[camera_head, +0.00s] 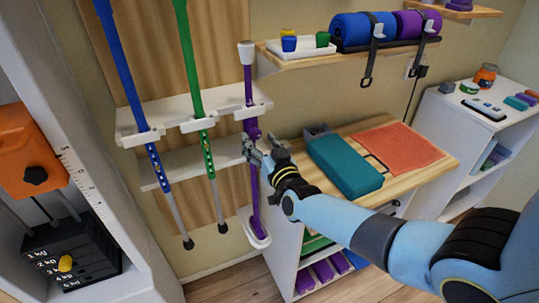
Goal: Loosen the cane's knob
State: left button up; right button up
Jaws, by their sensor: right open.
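The purple cane (255,190) stands upright at the right end of the white wall rack, with a pale top end and its foot in a white holder (260,238). A small purple knob (254,133) appears on its shaft just below the rack's upper shelf. My right gripper (260,147) is open at the shaft, just below the knob, with its fingers pointing at the cane. Its fingers hide part of the shaft, and I cannot tell whether they touch it. My left gripper is not in view.
A blue cane (122,62) and a green cane (188,62) hang in the rack (165,112) to the left. A wooden-topped bench (412,160) with a teal case (343,165) is close to my right forearm. A shelf (290,62) with rolled mats is above.

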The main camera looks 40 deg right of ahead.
jog(key=v, duration=1)
jog(key=shift+s, duration=0.2)
jog(key=shift+a, duration=0.1)
jog(key=s+a+f+n+g+y+b, duration=0.15)
jog(key=s+f+b, duration=0.35)
jog(key=f, duration=0.7)
jog(key=s+f+n+g+b, duration=0.1)
jog(key=s+f+g+b, duration=0.3)
jog(key=f, duration=0.8)
jog(key=s+f+n+g+y+b, duration=0.1)
jog(key=s+f+b, duration=0.45)
jog(key=f, duration=0.55)
jog(key=s+f+g+b, duration=0.1)
jog(key=s+f+g, duration=0.2)
jog(key=s+f, duration=0.3)
jog(key=s+f+g+b, duration=0.1)
jog(key=s+f+g, duration=0.3)
jog(key=s, duration=0.8)
jog(key=s+f+g+b, duration=0.2)
jog(key=s+f+g, duration=0.1)
jog(key=s+f, duration=0.5)
jog(key=shift+s+a+n+y, duration=0.25)
jog(key=shift+s+n+y, duration=0.15)
jog(key=shift+s, duration=0.6)
